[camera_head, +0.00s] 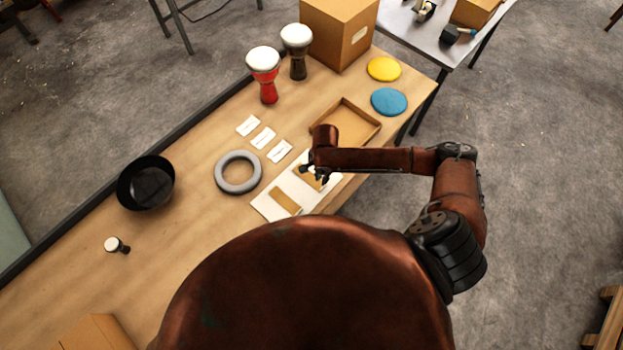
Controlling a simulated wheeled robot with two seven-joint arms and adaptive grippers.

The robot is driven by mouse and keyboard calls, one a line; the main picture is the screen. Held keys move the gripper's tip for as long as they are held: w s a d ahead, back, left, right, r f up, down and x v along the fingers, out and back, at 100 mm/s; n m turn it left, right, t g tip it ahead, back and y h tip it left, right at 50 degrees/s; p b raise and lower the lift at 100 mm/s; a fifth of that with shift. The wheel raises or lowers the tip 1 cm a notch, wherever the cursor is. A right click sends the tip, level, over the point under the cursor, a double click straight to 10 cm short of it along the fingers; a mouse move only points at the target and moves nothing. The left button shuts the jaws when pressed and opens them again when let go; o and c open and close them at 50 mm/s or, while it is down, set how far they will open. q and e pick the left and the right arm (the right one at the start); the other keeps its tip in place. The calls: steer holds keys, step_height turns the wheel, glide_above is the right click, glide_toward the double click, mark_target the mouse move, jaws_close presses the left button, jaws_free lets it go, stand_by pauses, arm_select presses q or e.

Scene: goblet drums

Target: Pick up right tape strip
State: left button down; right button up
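A white sheet (266,207) lies on the wooden table with two tan strips on it. The left tan strip (286,201) is in plain view. The right tan strip (307,180) is partly hidden under my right gripper (318,174). My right gripper points down just over that strip, with its dark fingers at or close to the sheet. The fingers are too small to tell whether they are open or shut, or whether they touch the strip. My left gripper is not in view.
On the table (195,235) are a grey ring (238,188), three white cards (263,138), an open cardboard tray (322,112), a black bowl (146,205) and a tiny drum (115,245). Red (269,90) and dark (298,67) goblet drums stand near a large box (328,40).

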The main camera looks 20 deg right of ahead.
steer(key=f, duration=0.7)
steer(key=shift+d+f, duration=0.35)
steer(key=shift+d, duration=0.05)
steer(key=shift+c, duration=0.6)
jaws_close()
